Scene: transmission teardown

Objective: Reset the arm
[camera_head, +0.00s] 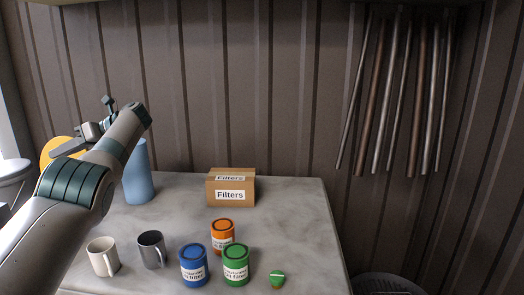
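My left arm comes in from the left and reaches up over the left part of the table. My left gripper (107,103) is at its end, pointing up in front of the wall, above the table and away from the objects. It looks small and partly hidden by the wrist, so I cannot tell whether its fingers are apart. Nothing clearly shows in it. My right arm and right gripper are not in view.
On the grey table (300,215) stand a Filters box (230,188), a blue cylinder (138,178), orange (223,235), blue (193,267) and green (236,267) cans, a white mug (103,258), a grey mug (152,250) and a small green-topped item (277,279). Pipes (395,95) hang right.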

